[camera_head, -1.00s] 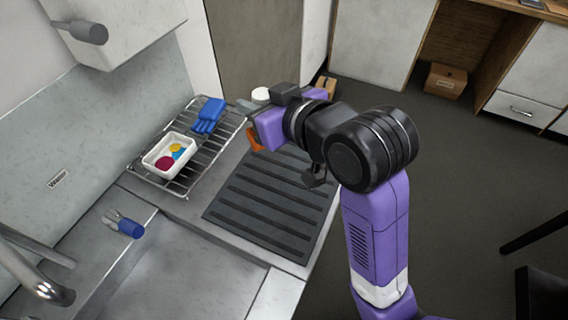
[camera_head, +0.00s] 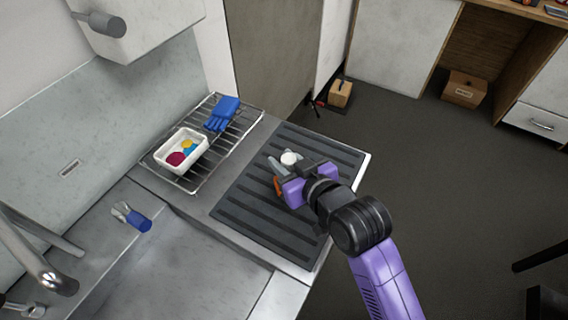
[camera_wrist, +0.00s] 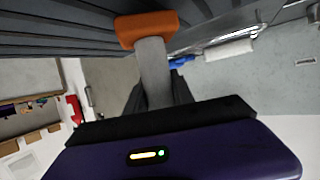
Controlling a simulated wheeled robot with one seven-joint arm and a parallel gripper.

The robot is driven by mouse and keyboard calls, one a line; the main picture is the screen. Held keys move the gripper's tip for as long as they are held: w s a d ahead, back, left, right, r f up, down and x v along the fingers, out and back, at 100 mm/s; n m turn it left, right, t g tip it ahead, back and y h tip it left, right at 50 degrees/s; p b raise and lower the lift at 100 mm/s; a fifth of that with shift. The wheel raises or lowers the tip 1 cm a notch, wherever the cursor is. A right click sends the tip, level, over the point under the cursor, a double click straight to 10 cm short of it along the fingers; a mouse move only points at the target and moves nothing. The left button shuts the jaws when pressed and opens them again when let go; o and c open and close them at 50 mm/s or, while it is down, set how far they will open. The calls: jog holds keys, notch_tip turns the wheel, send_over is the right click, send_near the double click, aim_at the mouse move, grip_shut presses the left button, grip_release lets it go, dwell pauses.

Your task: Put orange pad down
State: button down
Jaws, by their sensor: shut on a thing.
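The orange pad (camera_head: 278,187) shows as a small orange piece at the left side of my gripper (camera_head: 275,172), over the dark ribbed mat (camera_head: 245,200). In the wrist view, the orange pad (camera_wrist: 147,29) is a rounded block across the far end of a grey finger. My gripper is shut on it. A small white round thing (camera_head: 289,158) shows beside the gripper. I cannot tell whether the pad touches the mat, and part of it is hidden by my gripper.
A wire rack (camera_head: 203,167) left of the mat holds a white tray (camera_head: 163,156) with coloured discs and a blue glove (camera_head: 223,112). A blue-handled tool (camera_head: 137,220) lies by the sink. Much of the mat's left and front is bare.

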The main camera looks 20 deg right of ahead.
jog(key=shift+f, duration=0.8)
jog(key=shift+f, duration=0.15)
jog(key=c, duration=1.1)
grip_release()
jog(key=shift+s+r, duration=0.2)
jog(key=shift+r, duration=0.05)
jog(key=v, duration=1.1)
jog(key=shift+s+r, duration=0.15)
jog(key=shift+s, duration=0.15)
